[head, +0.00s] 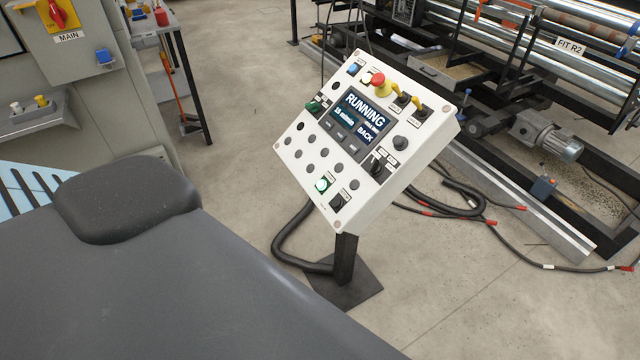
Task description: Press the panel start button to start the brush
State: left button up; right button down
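The control panel (318,172) is a white tilted box on a black post, standing in the middle of the head view. Its screen (360,117) reads "RUNNING", with smaller text and "BACK" below. A green button (321,185) near the panel's lower edge looks lit; its label is too small to read. A darker green knob or button (313,106) sits at the left edge. A red emergency-stop-style button (380,84) on yellow is at the top. Which one is the start button I cannot tell from the labels. Neither of my grippers is in view.
A grey cabinet (110,105) with a red-yellow switch marked "MAIN" stands at the left. A roller machine (590,50) labelled "FIT R2" fills the upper right. Black hoses and cables (440,212) lie on the floor right of the post. Concrete floor (480,310) is open at lower right.

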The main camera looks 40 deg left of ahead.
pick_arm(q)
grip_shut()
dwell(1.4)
